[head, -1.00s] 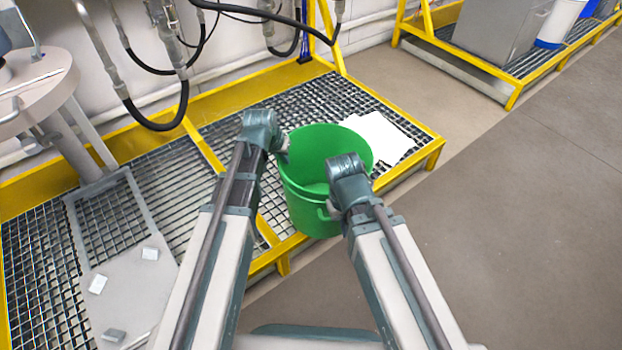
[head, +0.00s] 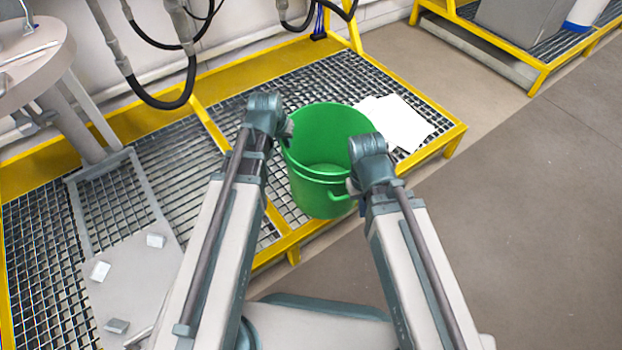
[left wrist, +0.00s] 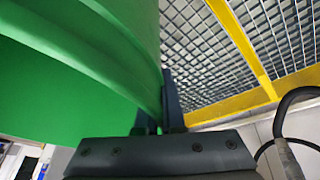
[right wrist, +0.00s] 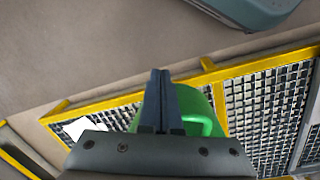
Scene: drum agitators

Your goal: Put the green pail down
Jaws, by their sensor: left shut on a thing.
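The green pail (head: 322,195) is upright at the front edge of the grated platform (head: 225,165) in the head view. I cannot tell whether its bottom touches the grating. My left gripper (head: 288,130) is shut on the pail's left rim; in the left wrist view its fingers (left wrist: 160,105) straddle the green wall (left wrist: 75,85). My right gripper (head: 352,185) is at the pail's right side, near its side handle (head: 340,196). In the right wrist view its fingers (right wrist: 160,100) are together, with the green handle (right wrist: 205,110) showing beyond them.
White sheets (head: 398,122) lie on the grating right behind the pail. A yellow frame edges the platform. Black hoses (head: 165,100) hang at the back left, beside a round grey stand (head: 35,65). The floor to the right (head: 480,220) is clear.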

